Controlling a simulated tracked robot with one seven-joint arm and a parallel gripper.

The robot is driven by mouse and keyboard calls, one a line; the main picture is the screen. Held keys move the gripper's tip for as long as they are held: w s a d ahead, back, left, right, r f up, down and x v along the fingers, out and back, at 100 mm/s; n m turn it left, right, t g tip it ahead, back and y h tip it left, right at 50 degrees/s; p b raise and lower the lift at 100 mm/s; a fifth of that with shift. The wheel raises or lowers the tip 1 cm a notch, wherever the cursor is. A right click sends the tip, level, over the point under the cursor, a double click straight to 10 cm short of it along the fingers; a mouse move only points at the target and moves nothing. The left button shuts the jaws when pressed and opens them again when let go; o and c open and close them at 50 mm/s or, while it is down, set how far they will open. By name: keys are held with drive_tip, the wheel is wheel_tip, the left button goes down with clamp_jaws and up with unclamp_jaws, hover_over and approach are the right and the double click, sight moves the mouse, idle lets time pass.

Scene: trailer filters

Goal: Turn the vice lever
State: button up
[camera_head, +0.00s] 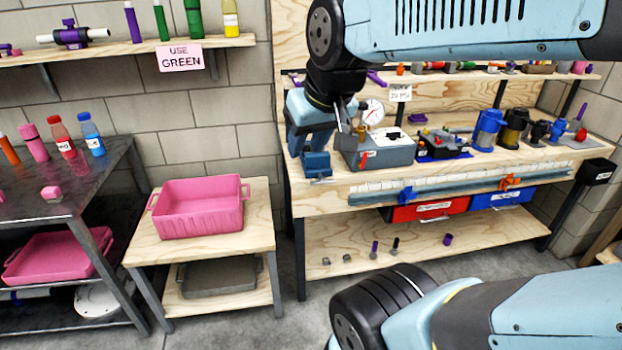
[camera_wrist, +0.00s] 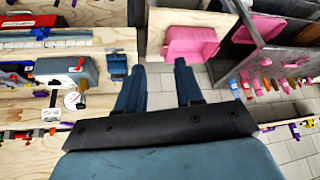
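The small blue vice (camera_head: 316,166) sits at the left front corner of the wooden workbench (camera_head: 330,205). A thin bar shows low on its front, but it is too small to tell how the lever stands. I cannot tell the height gap to the vice.
A grey box (camera_head: 380,152) with a red lever and a gauge (camera_head: 373,112) stands right of the vice. Blue and black filter housings (camera_head: 488,130) are further right. A pink crate (camera_head: 200,210) stands on a low table to the left. Open floor lies between table and bench.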

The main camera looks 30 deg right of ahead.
drive_tip(key=w+a+f+t, duration=0.1)
drive_tip(key=w+a+f, duration=0.1)
drive_tip(key=w+f, duration=0.85)
drive_tip(key=w+a+f+t, duration=0.1)
drive_tip(key=w+f, duration=0.5)
drive_tip(key=w, duration=1)
drive_tip(key=n+t+h, duration=0.1)
drive_tip(key=n+h, duration=0.5)
drive_tip(key=h, duration=1)
approach(322, 181)
drive_tip(key=x, duration=1)
drive_tip(key=shift+d+f, duration=0.15)
drive_tip(key=shift+f, duration=0.2)
